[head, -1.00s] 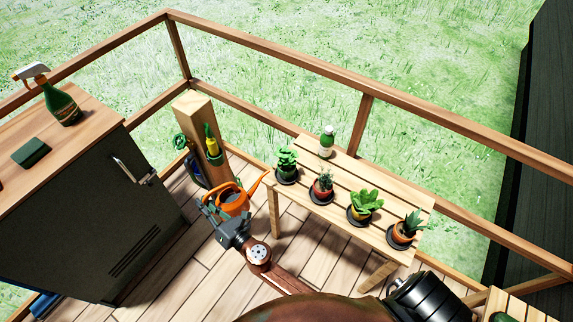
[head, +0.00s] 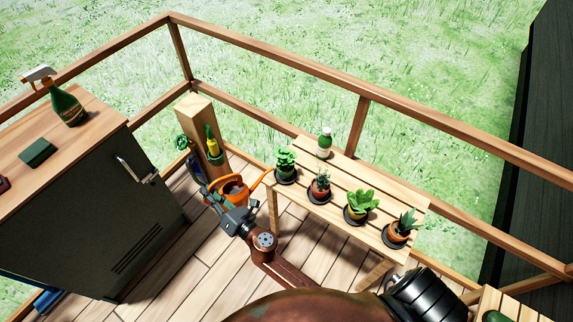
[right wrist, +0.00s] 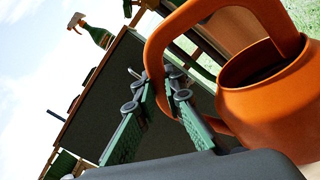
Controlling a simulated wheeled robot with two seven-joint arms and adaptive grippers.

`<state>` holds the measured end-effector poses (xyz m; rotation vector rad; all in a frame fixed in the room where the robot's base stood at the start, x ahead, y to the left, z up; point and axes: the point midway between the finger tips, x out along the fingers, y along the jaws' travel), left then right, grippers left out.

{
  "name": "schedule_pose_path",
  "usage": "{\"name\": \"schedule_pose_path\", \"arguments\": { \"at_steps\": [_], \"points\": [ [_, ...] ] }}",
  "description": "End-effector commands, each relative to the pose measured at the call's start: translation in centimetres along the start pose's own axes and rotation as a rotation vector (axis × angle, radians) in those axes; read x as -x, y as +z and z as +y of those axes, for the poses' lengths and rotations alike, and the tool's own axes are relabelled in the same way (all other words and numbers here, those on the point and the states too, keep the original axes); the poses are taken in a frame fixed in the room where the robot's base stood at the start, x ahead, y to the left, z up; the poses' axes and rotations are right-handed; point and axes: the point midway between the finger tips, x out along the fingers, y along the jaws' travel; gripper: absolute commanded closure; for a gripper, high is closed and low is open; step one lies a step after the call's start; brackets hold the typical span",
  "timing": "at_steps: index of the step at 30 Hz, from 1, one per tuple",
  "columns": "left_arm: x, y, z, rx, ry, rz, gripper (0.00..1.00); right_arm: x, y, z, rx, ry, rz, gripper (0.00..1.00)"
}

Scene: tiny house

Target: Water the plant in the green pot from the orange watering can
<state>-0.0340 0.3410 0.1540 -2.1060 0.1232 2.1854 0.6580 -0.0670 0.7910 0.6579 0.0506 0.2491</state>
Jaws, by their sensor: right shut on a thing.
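The orange watering can (head: 236,184) is by the left end of the slatted bench, with its spout toward the bench; it fills the right of the right wrist view (right wrist: 262,112). My right gripper (head: 213,197) is shut on the can's handle; its green fingers (right wrist: 168,88) show at the handle in the right wrist view. I cannot tell how far the can is above the deck. The leftmost plant (head: 286,158) stands on the bench in a pot that looks green (head: 287,174), on a dark saucer. My left gripper is not in view.
On the bench (head: 345,171) stand other plants in red (head: 320,194), yellow (head: 357,217) and orange (head: 397,236) pots, and a white-green bottle (head: 325,143). A wooden post (head: 195,118) with hanging tools stands behind the can. A dark cabinet (head: 120,215) is left; railing encloses the deck.

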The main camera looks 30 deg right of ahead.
Motion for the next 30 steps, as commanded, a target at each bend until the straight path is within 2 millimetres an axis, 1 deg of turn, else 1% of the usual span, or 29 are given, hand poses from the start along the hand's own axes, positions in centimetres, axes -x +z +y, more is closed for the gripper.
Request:
{"name": "schedule_pose_path", "arguments": {
  "at_steps": [1,6,30],
  "points": [
    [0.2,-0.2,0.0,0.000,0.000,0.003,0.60,0.0,0.6,0.2,-0.007,0.003,-0.006,1.00],
    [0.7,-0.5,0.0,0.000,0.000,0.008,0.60,0.1,1.6,0.2,-0.037,0.008,-0.011,1.00],
    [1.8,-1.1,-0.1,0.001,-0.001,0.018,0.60,0.4,4.2,0.3,-0.124,0.019,-0.027,1.00]
  ]
}}
